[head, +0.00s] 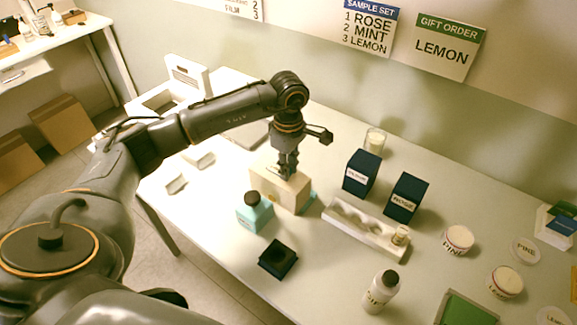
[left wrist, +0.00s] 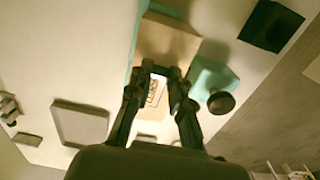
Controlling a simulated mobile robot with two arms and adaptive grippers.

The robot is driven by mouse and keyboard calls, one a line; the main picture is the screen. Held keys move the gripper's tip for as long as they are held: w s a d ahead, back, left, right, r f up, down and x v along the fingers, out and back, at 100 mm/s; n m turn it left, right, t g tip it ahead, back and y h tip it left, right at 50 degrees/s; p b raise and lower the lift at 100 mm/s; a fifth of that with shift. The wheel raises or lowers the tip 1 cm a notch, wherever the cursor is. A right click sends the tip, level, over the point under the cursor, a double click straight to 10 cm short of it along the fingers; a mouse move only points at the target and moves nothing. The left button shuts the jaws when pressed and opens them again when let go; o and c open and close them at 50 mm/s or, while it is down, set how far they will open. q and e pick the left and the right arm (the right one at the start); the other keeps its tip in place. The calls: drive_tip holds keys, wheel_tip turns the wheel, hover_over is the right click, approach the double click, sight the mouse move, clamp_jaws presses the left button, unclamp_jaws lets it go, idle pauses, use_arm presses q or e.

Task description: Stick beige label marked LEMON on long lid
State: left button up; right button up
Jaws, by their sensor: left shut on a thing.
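My left gripper (head: 287,172) points down over a tall beige block (head: 265,190), which looks like the long lid, with a teal part showing at its right edge. In the left wrist view the gripper's fingers (left wrist: 160,76) are closed on a small pale label (left wrist: 153,94) with dark lettering that I cannot fully read. The beige surface (left wrist: 168,42) lies just beyond the fingertips, with a teal edge along its left. I cannot tell whether the label touches it. My right gripper is not in view.
A dark square box (head: 278,259) is in front. Two dark blue boxes (head: 405,198) and a white tray (head: 350,232) with hollows are to the right. A wall sign (head: 447,46) reads GIFT ORDER LEMON.

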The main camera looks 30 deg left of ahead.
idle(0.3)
use_arm(q)
drive_tip(key=shift+f, duration=0.15)
idle(0.4)
drive_tip(key=shift+s+f+b, duration=0.1)
drive_tip(key=shift+f+b, duration=0.2)
drive_tip(key=shift+b, duration=0.3)
idle(1.4)
drive_tip(key=o, duration=0.8)
drive_tip(key=shift+r, duration=0.1)
drive_tip(key=shift+r+p, duration=2.15)
drive_tip(key=shift+r, duration=1.85)
